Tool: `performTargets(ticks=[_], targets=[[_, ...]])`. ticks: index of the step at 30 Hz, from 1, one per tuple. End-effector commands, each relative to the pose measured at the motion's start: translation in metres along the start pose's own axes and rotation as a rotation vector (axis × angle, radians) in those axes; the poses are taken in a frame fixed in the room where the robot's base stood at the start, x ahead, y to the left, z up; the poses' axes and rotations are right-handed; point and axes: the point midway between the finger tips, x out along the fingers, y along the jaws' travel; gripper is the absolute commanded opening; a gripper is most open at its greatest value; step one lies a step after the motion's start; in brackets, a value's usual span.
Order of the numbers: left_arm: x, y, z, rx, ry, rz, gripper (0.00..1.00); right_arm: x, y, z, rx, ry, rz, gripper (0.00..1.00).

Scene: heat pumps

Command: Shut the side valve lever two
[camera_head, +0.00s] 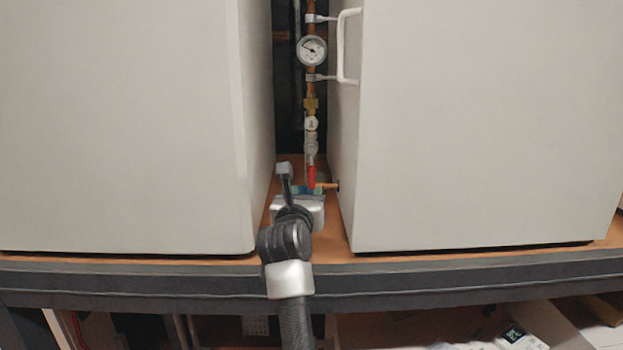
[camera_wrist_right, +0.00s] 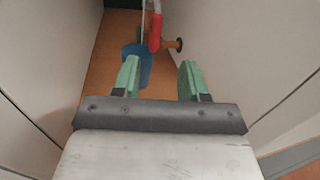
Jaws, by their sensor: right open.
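A red valve lever (camera_head: 311,176) hangs down along the vertical pipe in the gap between two white cabinets. It also shows at the top of the right wrist view (camera_wrist_right: 155,32). My right gripper (camera_head: 309,190) is in this gap, low over the wooden shelf. In the right wrist view its two green fingers (camera_wrist_right: 159,64) are apart with nothing held between them, and the lever is just ahead of them. A blue part (camera_wrist_right: 145,68) lies below the lever, partly hidden by the left finger. My left gripper is not in view.
The left cabinet (camera_head: 125,125) and right cabinet (camera_head: 480,125) leave only a narrow gap. A copper stub (camera_head: 328,185) with a dark end sticks out right of the lever. Above are a round gauge (camera_head: 311,50) and a white handle (camera_head: 348,45) on the right cabinet.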

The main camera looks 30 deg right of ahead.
Motion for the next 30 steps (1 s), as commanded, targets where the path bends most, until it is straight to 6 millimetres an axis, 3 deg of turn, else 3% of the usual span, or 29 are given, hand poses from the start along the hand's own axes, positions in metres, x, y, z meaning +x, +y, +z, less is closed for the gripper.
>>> performTargets(ticks=[7, 18, 24, 30], targets=[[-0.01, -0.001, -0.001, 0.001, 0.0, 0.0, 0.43, 0.021, 0.006, 0.0, 0.053, 0.065, 0.021, 0.43], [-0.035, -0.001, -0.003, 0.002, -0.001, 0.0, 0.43, 0.089, 0.007, -0.004, 0.052, 0.062, 0.02, 0.43], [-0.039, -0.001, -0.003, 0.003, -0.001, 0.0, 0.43, 0.107, 0.008, -0.007, 0.053, 0.061, 0.021, 0.43], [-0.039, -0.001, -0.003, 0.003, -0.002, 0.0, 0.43, 0.111, 0.008, -0.009, 0.054, 0.061, 0.021, 0.43]])
